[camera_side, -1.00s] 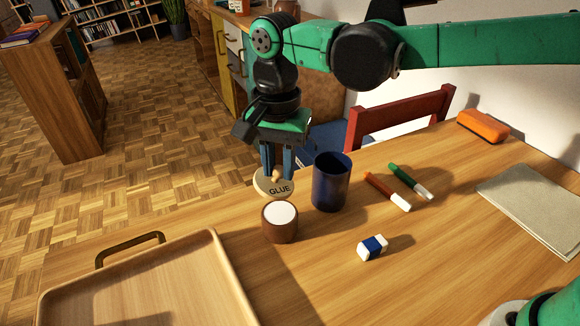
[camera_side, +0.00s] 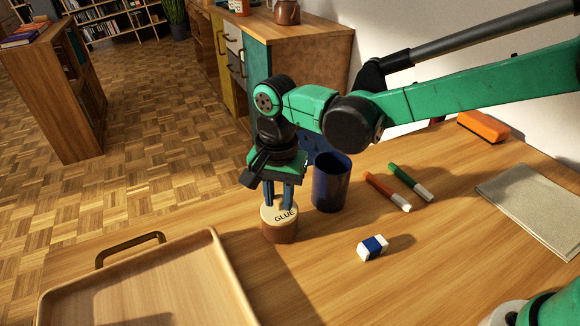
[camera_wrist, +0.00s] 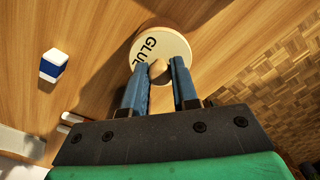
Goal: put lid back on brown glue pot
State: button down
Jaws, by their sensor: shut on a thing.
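The brown glue pot (camera_side: 281,236) stands upright on the table, left of the blue cup. The round cream lid (camera_side: 284,217) marked GLUE is over the pot's mouth, covering its white contents; whether it is fully seated I cannot tell. My gripper (camera_side: 281,203) is above the pot, its blue fingers shut on the lid's small knob. In the wrist view, my gripper (camera_wrist: 160,72) has the round knob (camera_wrist: 158,70) between its fingertips, with the lid (camera_wrist: 160,46) beyond it.
A dark blue cup (camera_side: 331,184) stands close right of the pot. A wooden tray (camera_side: 228,268) is at front left.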

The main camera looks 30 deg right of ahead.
jog(key=shift+r, duration=0.25)
dwell(1.2)
jog(key=shift+f, duration=0.15)
dwell(0.8)
jog(key=shift+c, duration=0.6)
grip_release()
jog(key=shift+r, duration=3.5)
